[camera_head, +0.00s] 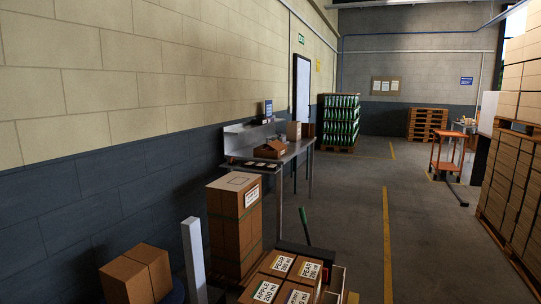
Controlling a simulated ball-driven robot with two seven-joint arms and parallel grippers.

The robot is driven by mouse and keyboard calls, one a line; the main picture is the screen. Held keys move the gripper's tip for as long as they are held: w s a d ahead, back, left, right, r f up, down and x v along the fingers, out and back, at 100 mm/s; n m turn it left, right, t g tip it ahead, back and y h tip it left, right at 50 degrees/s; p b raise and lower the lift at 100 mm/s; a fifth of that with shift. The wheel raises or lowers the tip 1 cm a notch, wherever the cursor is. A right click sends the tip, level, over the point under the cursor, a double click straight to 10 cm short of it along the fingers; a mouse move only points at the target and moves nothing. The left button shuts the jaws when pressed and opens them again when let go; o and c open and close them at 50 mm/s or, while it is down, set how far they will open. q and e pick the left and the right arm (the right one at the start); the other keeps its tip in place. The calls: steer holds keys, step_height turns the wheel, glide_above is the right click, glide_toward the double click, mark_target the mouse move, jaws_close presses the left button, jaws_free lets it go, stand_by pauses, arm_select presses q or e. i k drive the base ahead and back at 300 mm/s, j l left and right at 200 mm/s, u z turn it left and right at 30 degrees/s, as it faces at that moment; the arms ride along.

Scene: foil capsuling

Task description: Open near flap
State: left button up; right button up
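A small brown carton (270,149) sits on a grey metal bench (300,149) along the left wall, some distance ahead. Its top looks uneven, as if flaps stand up, but it is too small to tell which flap is open or shut. Neither of my grippers shows in the head view, so nothing of mine is seen near the carton.
A tall strapped carton stack (234,222) stands before the bench. An orange cart (447,151) stands right. The aisle floor (360,225) is clear.

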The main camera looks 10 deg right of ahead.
mark_target(276, 144)
steer(key=i+l+z, duration=0.4)
steer(key=l, duration=0.3)
steer(key=i+l+z, duration=0.25)
steer(key=l+z, duration=0.15)
steer(key=l, duration=0.2)
steer(key=i+l+z, duration=0.75)
steer(key=i+u, duration=0.15)
steer(key=i, duration=0.35)
steer(key=i+l+u, duration=0.15)
steer(key=i, duration=0.3)
steer(key=i+l+u, duration=0.15)
steer(key=i, duration=0.35)
steer(key=i+u, duration=0.15)
steer(key=i, duration=0.6)
steer(key=i+u, duration=0.15)
steer(key=i, duration=0.6)
steer(key=i+l+u, duration=0.15)
steer(key=i, duration=0.6)
steer(key=i+j+u, duration=0.25)
steer(key=i, duration=0.3)
steer(key=i+j+u, duration=0.1)
steer(key=i+u, duration=0.2)
steer(key=i, duration=0.25)
